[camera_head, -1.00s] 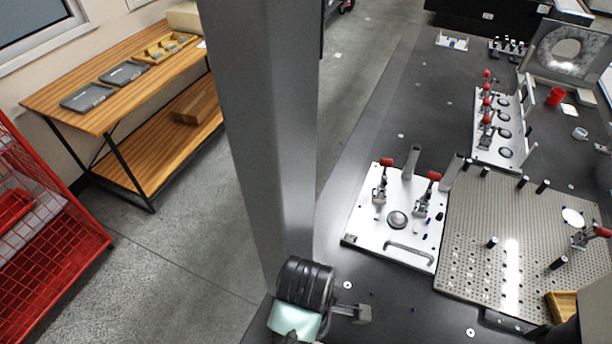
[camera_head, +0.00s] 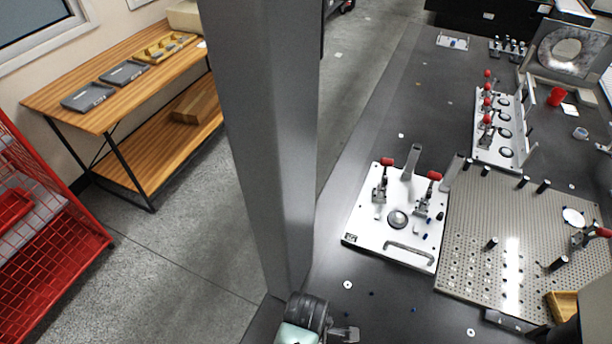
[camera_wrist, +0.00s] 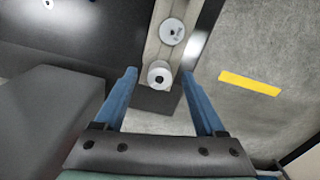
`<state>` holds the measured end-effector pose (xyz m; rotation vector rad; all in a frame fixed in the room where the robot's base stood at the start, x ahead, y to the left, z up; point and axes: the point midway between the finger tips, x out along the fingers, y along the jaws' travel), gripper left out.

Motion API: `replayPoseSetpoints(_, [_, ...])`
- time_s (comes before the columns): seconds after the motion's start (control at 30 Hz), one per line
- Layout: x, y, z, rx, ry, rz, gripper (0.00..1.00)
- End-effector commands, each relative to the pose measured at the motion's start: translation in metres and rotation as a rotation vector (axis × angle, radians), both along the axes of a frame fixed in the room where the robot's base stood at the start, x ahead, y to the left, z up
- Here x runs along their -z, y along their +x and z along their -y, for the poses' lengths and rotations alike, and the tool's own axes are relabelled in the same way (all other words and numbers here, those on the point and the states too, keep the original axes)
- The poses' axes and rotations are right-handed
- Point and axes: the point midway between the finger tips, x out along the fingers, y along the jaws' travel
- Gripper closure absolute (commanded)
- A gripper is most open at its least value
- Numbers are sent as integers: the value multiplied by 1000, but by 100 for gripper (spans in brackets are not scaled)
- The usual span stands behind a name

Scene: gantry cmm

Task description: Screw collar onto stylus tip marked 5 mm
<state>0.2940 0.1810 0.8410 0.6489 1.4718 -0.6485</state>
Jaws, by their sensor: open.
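My gripper (camera_wrist: 159,74) is open in the wrist view, its two blue fingers apart with nothing clamped between them. A pale round piece with a dark centre hole (camera_wrist: 159,76) shows between the fingertips. A second pale disc with a small dark mark (camera_wrist: 172,31) lies beyond it on the same narrow pale strip. I cannot tell whether either is the collar or the stylus tip, and no 5 mm marking is readable. In the head view my gripper (camera_head: 345,334) is low at the bottom edge, beside the dark table's near left part.
A white fixture plate (camera_head: 365,232) with red-handled clamps and a perforated plate (camera_head: 470,250) with black posts lie on the dark table. A yellow tray (camera_head: 563,304) is at lower right. A wooden bench (camera_head: 60,98) stands left. Bare tabletop (camera_head: 390,290) lies in front of the fixture plate.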

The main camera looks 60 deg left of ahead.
Motion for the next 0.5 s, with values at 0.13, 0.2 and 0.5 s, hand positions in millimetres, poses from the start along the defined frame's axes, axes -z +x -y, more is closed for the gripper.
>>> replayPoseSetpoints(0.13, [0,0,0,0,0,0,32])
replayPoseSetpoints(0.2, [0,0,0,0,0,0,44])
replayPoseSetpoints(0.5, [0,0,0,0,0,0,98])
